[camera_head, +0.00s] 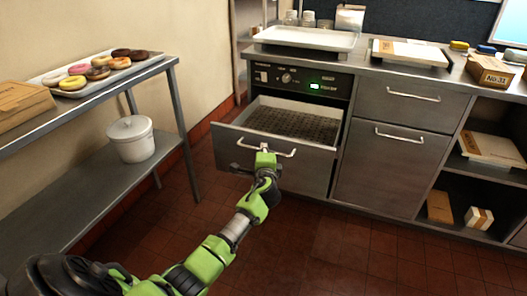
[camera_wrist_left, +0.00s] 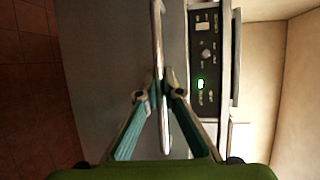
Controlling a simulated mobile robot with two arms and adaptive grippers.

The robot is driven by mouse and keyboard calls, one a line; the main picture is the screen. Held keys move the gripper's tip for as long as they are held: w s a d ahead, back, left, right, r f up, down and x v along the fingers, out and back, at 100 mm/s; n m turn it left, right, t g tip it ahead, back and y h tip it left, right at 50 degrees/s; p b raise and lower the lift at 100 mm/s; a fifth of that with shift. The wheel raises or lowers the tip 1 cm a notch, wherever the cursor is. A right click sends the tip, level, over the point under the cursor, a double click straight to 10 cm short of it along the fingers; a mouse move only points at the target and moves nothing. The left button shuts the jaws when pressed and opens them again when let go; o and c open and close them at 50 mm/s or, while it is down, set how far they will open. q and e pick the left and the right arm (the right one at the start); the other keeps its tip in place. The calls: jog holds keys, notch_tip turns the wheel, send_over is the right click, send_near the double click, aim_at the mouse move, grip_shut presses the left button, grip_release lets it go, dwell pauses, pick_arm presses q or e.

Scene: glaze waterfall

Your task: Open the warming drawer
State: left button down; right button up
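The warming drawer (camera_head: 310,167) is pulled partway out below its control panel (camera_head: 300,80), and its dark mesh floor shows inside. The drawer front carries a pale bar handle (camera_head: 285,153). My left gripper (camera_head: 265,151) reaches the middle of this handle from the front. In the left wrist view, the two teal fingers of my left gripper (camera_wrist_left: 158,85) close in on both sides of the handle bar (camera_wrist_left: 158,40), and it looks gripped between them. The fingertips are partly hidden behind the bar. The panel (camera_wrist_left: 205,60) shows a lit green display. My right gripper is in neither view.
A steel rack (camera_head: 172,75) with a tray of doughnuts (camera_head: 105,68) and a white lidded pot (camera_head: 131,139) stands on the left. Shut drawers (camera_head: 385,165) and open shelves (camera_head: 480,185) are on the right. The tiled floor (camera_head: 340,255) before the drawer is clear.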

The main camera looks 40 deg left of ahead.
pick_arm(q)
jog(key=c, duration=2.2)
grip_release()
jog(key=shift+o, duration=0.2)
jog(key=v, duration=1.2)
jog(key=shift+d, duration=0.1)
